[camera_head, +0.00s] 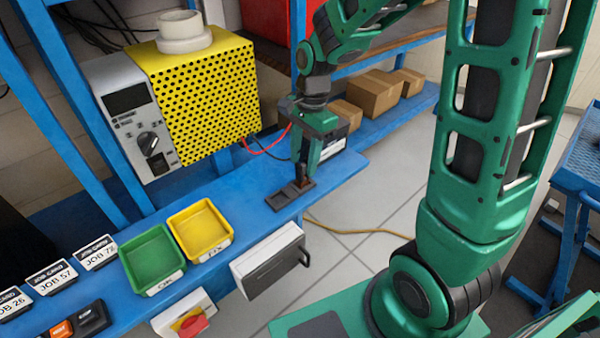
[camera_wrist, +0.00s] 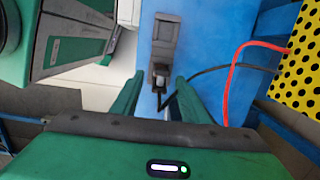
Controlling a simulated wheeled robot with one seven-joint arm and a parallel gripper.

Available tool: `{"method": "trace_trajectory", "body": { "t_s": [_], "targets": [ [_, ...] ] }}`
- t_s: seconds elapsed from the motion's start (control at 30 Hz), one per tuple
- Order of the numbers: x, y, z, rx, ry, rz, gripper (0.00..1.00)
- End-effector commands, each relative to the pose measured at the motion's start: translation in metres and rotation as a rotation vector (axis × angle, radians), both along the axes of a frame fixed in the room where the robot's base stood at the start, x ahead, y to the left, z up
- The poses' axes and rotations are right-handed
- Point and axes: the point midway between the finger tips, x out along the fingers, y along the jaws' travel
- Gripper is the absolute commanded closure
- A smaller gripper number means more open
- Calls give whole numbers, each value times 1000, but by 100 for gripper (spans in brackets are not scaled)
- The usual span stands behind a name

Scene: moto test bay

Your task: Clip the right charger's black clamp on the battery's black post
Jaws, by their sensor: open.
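A yellow perforated charger (camera_head: 200,95) with a grey dial panel stands on the blue bench. A red lead and a black lead (camera_wrist: 205,72) come from its side. The black lead runs to a small dark clamp (camera_wrist: 161,78), which sits at the near end of a dark holder (camera_wrist: 166,35) on the bench. The holder also shows in the head view (camera_head: 281,198). My gripper (camera_wrist: 156,84) is open, its fingers on either side of the clamp; I cannot tell whether they touch it. A dark box with a pale label (camera_head: 333,143), possibly the battery, is partly hidden behind my gripper (camera_head: 304,172). No black post is discernible.
A green bin (camera_head: 150,258) and a yellow bin (camera_head: 201,229) stand on the bench left of the holder. Cardboard boxes (camera_head: 372,92) sit on a shelf behind. A blue cart (camera_head: 575,190) stands at the right. The bench around the holder is mostly clear.

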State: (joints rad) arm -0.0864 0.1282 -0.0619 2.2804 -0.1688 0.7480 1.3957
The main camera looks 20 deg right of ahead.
Motion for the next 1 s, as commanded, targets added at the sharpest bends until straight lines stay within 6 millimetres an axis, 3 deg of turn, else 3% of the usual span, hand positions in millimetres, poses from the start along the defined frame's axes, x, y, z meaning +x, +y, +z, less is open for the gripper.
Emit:
{"method": "trace_trajectory", "body": {
  "t_s": [0.23,0.67,0.83,1.0],
  "targets": [
    [0,2,-33,0,3,0,59],
    [1,2,-37,0,0,0,59],
    [1,2,-37,0,0,0,100],
    [1,2,-37,0,0,0,100]
  ]
}}
